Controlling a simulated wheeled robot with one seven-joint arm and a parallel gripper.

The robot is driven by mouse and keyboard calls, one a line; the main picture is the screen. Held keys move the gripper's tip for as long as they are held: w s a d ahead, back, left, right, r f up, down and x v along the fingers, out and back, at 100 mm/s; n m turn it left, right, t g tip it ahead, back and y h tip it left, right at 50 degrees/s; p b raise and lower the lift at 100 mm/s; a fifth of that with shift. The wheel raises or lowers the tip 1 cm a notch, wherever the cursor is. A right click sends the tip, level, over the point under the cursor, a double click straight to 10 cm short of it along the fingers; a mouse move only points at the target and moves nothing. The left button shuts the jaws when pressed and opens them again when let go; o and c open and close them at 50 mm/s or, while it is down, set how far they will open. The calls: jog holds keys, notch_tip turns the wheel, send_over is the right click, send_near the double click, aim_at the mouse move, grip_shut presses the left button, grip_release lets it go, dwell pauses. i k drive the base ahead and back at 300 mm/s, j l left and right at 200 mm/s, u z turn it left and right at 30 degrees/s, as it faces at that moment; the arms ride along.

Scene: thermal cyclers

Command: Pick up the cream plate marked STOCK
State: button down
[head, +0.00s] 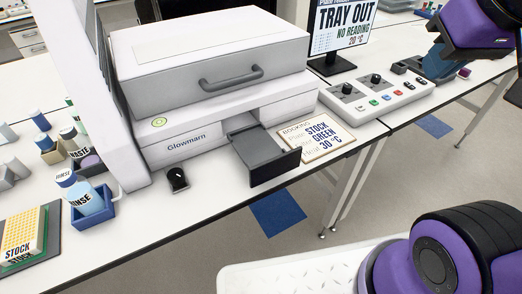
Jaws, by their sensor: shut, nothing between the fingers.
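A cream plate marked STOCK (38,236) sits at the lower left, near the picture's left edge. Its top shows rows of yellow-orange wells, and the word STOCK is on its near side. It rests on a dark grey mat or holder (52,234) on the white bench. Purple and black links of my arm show at the top right and the lower right, far from the plate. My gripper does not show in this view.
The white Glowmarn machine (215,50) has its dark drawer (276,168) pulled out. A booking card (318,138), control panel (375,98) and monitor (340,25) reading TRAY OUT stand right of it. A RINSE bottle (85,196) in a blue holder stands near the plate.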

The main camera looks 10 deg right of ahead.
aim_at(23, 239)
jog(key=u, duration=1.95)
jog(key=i+j+z, duration=0.35)
jog(key=i+j, duration=0.15)
jog(key=j, duration=0.2)
jog(key=i+j+z, duration=0.2)
jog(key=i+j, duration=0.05)
jog(key=j, duration=0.1)
